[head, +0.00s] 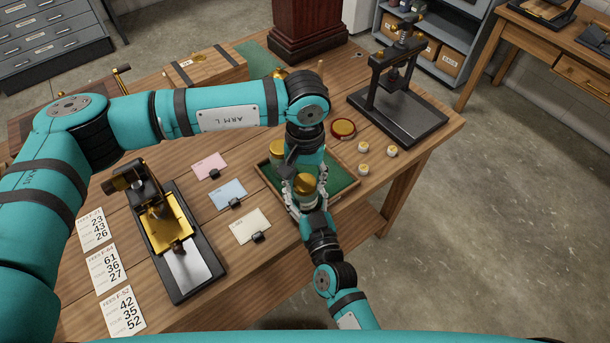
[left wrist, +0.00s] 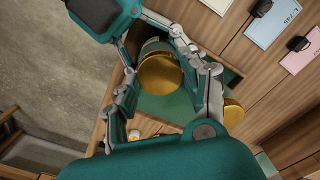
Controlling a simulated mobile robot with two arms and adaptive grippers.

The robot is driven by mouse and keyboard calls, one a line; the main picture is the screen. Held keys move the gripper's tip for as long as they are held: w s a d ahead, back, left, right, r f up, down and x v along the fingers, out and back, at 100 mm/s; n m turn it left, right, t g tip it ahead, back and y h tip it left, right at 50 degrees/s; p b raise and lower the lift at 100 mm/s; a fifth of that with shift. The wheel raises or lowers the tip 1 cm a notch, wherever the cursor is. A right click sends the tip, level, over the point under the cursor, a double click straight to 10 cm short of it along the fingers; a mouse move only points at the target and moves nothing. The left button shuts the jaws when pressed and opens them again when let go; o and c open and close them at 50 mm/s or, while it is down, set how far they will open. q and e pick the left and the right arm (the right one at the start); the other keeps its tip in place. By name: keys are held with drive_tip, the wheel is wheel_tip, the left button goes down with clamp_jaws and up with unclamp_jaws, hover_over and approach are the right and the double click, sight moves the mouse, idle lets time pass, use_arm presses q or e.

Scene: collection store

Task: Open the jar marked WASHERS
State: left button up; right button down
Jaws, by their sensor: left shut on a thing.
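A jar with a gold lid (head: 306,184) stands between my two grippers over the green-lined wooden tray (head: 347,178). Its lid also shows in the left wrist view (left wrist: 160,74). No marking on it can be read. My left gripper (head: 300,178) comes from the far side and is shut on this jar; its fingers (left wrist: 172,75) flank it. My right gripper (head: 307,195) comes from the near side, close around the same jar; its exact grip is hidden among the fingers. A second gold-lidded jar (head: 277,149) is at the tray's far left, also beside my fingers in the wrist view (left wrist: 233,112).
Several small white-and-gold pots (head: 363,147) and a red round dish (head: 343,129) lie right of the tray. A black press (head: 398,95) stands at the back right. A brass stamping device (head: 165,225) and coloured cards (head: 228,194) are on the left.

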use_arm(q)
drive_tip(key=shift+c, duration=0.6)
drive_tip(key=n, duration=2.3)
drive_tip(key=shift+r, duration=0.1)
drive_tip(key=o, duration=1.3)
drive_tip(key=shift+r, duration=0.1)
